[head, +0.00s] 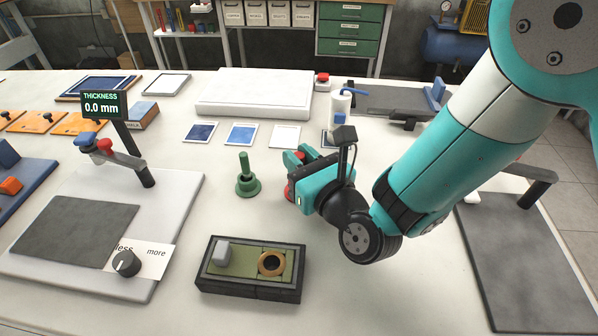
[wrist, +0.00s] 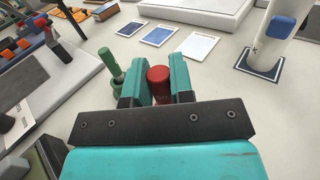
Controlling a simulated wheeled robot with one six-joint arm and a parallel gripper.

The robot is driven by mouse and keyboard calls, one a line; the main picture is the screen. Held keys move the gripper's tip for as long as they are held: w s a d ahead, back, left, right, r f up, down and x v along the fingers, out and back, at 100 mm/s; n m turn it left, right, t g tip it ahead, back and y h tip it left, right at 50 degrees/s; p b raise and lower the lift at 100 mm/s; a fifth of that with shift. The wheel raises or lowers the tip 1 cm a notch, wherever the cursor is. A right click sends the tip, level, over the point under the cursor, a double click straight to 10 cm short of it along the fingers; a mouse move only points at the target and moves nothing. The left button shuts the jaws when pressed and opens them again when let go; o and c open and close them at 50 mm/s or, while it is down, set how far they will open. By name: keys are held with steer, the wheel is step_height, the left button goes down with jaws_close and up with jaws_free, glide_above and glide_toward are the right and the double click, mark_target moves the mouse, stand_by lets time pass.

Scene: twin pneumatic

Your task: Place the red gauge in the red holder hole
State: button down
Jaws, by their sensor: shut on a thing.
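The red gauge (wrist: 158,84) is between the two teal fingers of my gripper (wrist: 157,88) in the wrist view; the fingers are closed on it. The dark holder block (head: 248,292) is at the front, nearer than my gripper. Its olive top has one dark hole with an orange-brown ring (head: 271,264) and a grey block (head: 222,252) at left.
A green gauge (head: 247,178) stands just left of my gripper. A thickness station (head: 75,231) with a dial is at left. Table between gripper and holder is clear.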

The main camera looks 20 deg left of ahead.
steer(key=shift+f, duration=0.25)
steer(key=shift+f, duration=0.15)
steer(key=c, duration=1)
jaws_free()
